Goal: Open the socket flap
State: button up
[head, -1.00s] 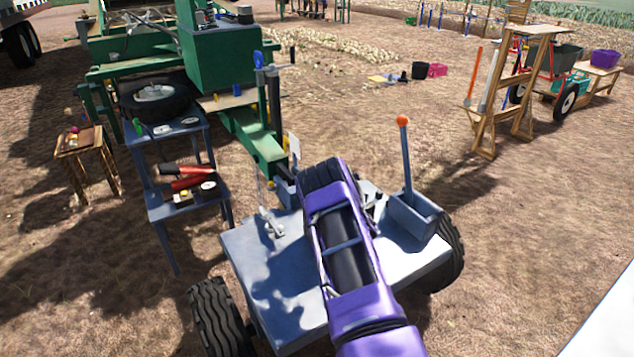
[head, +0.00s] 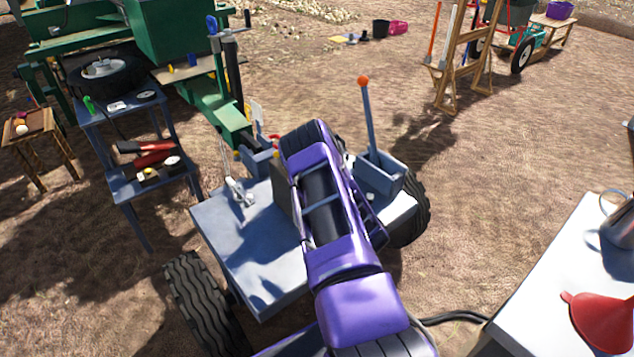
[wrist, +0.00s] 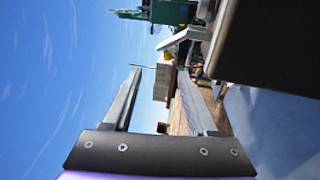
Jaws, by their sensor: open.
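My gripper (wrist: 159,72) shows in the wrist view, which is turned on its side. Its two fingers are spread apart. A small pale grey box (wrist: 161,84) shows beyond and between the fingertips, with a thin rod and a red part beside it. It may be the socket with its flap, but I cannot tell for sure. I see no contact between the fingers and the box. In the head view my purple arm reaches over the blue-grey trailer (head: 240,255) and hides my gripper and the socket area.
A grey bin with an orange-knobbed lever (head: 364,82) stands right of my arm on the trailer. A dark panel (wrist: 265,45) fills the wrist view's upper right. The green machine (head: 180,30) is behind. A white table with a red funnel (head: 600,318) stands at lower right.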

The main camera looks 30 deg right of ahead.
jog(key=shift+s, duration=0.25)
jog(key=shift+c, duration=1.3)
jog(key=shift+w+a+f, duration=0.25)
jog(key=shift+c, duration=1.3)
jog(key=w+a+f+h, duration=0.1)
jog(key=a+f+n+t+h, duration=0.1)
jog(key=a, duration=0.1)
jog(key=w+a+f+n+h+b, duration=0.1)
jog(key=shift+w+a+f+t+h, duration=0.15)
jog(key=shift+w+a+t+h, duration=0.1)
jog(key=shift+w+t+h, duration=0.1)
grip_shut()
jog(key=s+a+f+n+t+h, duration=0.1)
jog(key=s+a+f+n+h, duration=0.1)
jog(key=a+f+h, duration=0.3)
jog(key=w+d+r+h+b, duration=0.1)
jog(key=w+d+r, duration=0.3)
jog(key=w+r, duration=0.4)
jog(key=w, duration=0.3)
jog(key=shift+w, duration=0.25)
